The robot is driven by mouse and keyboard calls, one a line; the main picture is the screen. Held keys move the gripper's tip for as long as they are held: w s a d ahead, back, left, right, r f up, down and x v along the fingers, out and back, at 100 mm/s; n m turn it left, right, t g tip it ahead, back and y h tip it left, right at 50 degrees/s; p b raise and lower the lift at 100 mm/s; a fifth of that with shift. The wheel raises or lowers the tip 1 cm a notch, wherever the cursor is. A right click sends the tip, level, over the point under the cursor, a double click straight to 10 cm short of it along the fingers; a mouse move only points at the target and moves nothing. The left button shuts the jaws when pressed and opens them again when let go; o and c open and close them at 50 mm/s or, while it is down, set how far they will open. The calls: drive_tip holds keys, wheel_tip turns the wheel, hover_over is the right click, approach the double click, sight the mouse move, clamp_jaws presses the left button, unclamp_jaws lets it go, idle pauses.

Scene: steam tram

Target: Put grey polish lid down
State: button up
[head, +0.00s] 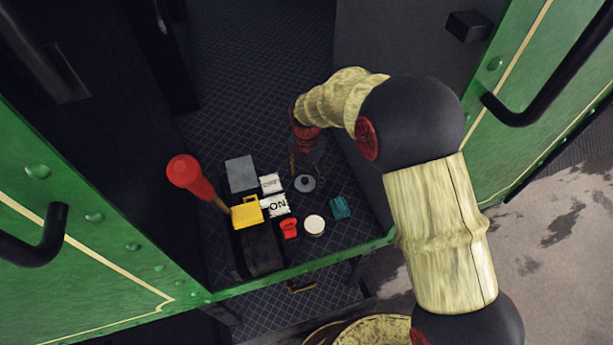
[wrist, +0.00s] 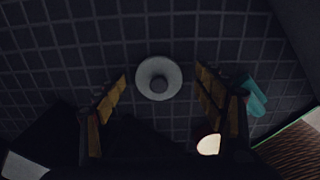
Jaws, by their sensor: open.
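The grey polish lid (head: 305,183) is a round grey disc with a dark knob, lying on the dark tiled floor. In the wrist view the lid (wrist: 159,66) lies between and just beyond my two spread fingertips, knob towards me. Whether the fingers touch the lid cannot be told; gaps show on both sides.
A round white-topped tin (head: 314,226), a red item (head: 289,228) and a teal item (head: 340,207) lie near. White lettered packs (head: 276,205), a yellow box (head: 247,212), a grey block (head: 241,174) and a red-topped lever (head: 184,171) stand left. Green panels flank the opening.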

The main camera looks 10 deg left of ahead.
sight(307, 178)
wheel_tip(307, 178, up, 11)
drive_tip(key=p, duration=0.2)
drive_tip(key=shift+r, duration=0.15)
idle(0.5)
